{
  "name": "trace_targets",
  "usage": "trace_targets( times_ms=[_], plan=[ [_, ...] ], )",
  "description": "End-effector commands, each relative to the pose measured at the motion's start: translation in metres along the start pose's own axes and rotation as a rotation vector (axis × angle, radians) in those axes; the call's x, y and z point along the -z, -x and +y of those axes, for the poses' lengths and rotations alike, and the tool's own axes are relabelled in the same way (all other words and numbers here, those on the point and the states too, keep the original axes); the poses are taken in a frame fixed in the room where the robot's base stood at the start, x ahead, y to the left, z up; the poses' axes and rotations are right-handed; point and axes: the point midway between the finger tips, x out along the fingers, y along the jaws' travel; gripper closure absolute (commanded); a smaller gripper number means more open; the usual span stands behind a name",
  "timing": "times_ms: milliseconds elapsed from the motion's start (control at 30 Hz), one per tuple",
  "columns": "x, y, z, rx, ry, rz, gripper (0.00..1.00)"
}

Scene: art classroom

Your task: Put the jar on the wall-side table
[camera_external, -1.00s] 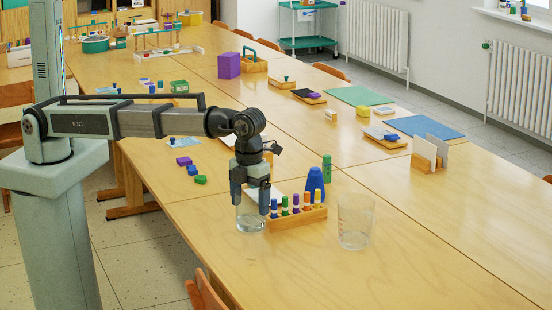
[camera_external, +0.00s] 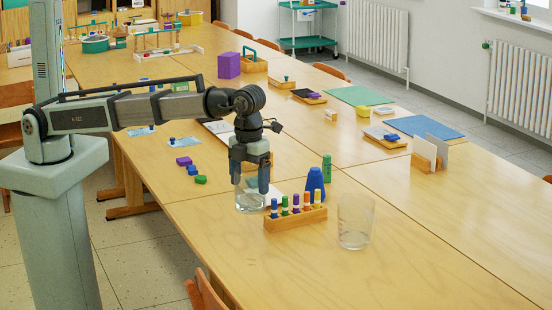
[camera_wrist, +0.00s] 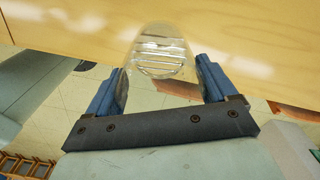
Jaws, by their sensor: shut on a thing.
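A clear glass jar (camera_external: 250,200) is held between the fingers of my gripper (camera_external: 250,186) above the near table, left of the peg rack. The jar looks upright and lifted off the tabletop. In the wrist view the jar (camera_wrist: 158,55) sits between the blue fingers of my gripper (camera_wrist: 160,88), which are shut on it. The wall-side table (camera_external: 430,215) is the right-hand row of tabletops, towards the radiators. Its near part has wide bare areas.
A wooden rack with coloured pegs (camera_external: 295,219), a blue cone-like piece (camera_external: 314,185), a green cylinder (camera_external: 327,168) and a clear beaker (camera_external: 354,222) stand just right of my gripper. A card holder (camera_external: 425,162) and a blue mat (camera_external: 427,127) lie further right.

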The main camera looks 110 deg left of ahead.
Motion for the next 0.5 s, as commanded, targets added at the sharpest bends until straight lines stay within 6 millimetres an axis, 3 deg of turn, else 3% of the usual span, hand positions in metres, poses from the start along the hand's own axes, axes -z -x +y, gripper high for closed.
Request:
trace_targets(
  times_ms=[267, 500],
  plan=[
    [0.000, 0.028, -0.001, 0.001, 0.000, 0.000, 0.52],
    [-0.030, 0.026, 0.003, 0.000, 0.063, 0.000, 0.52]
  ],
)
